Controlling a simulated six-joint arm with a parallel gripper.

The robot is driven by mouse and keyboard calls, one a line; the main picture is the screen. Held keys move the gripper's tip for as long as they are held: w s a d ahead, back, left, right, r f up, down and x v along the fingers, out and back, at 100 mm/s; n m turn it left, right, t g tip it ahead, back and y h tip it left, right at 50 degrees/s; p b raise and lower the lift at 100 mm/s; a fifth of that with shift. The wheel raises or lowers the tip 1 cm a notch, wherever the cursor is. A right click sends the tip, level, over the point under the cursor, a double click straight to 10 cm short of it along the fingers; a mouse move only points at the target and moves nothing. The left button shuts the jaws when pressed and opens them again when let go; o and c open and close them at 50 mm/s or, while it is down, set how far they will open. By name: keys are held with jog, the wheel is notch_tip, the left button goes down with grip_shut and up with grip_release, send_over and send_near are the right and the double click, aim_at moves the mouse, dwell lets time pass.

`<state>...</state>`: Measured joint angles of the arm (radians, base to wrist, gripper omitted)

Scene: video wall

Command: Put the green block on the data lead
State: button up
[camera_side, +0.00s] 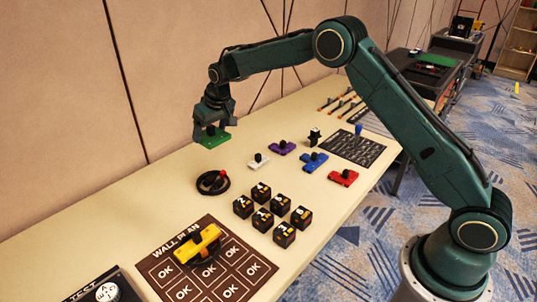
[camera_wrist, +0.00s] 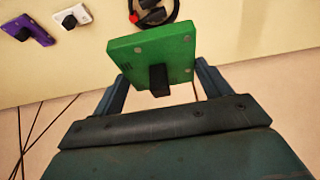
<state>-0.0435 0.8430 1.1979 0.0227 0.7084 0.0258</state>
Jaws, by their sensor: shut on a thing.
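The green block (camera_side: 214,139) is a flat plate with a dark knob. My gripper (camera_side: 211,127) is shut on it and holds it above the table, near the back edge. In the wrist view the green block (camera_wrist: 160,52) sits tilted between my fingers, with its dark knob towards the gripper. The data lead (camera_side: 213,183) is a black coil with a red end, lying on the table in front of and below the block. Part of the data lead (camera_wrist: 152,12) shows at the top of the wrist view, partly hidden behind the block.
White (camera_side: 258,163), purple (camera_side: 282,148), blue (camera_side: 314,162) and red (camera_side: 343,178) knobbed blocks lie to the right. Several black cubes (camera_side: 272,212) stand in front. A yellow block (camera_side: 199,243) rests on the wall plan board (camera_side: 160,268). A wall borders the table's back.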

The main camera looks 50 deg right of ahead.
send_over(215, 181)
jog(key=s, duration=0.2)
jog(key=f, duration=1.2)
jog(key=shift+w+f, duration=0.2)
jog(key=shift+f, duration=0.2)
jog(key=shift+f, duration=2.1)
jog(key=shift+f, duration=0.2)
jog(key=o, duration=1.2)
jog(key=shift+c, duration=0.2)
jog(key=shift+r, duration=0.1)
jog(key=v, duration=1.2)
jog(key=shift+s+r, duration=0.1)
jog(key=shift+r, duration=0.05)
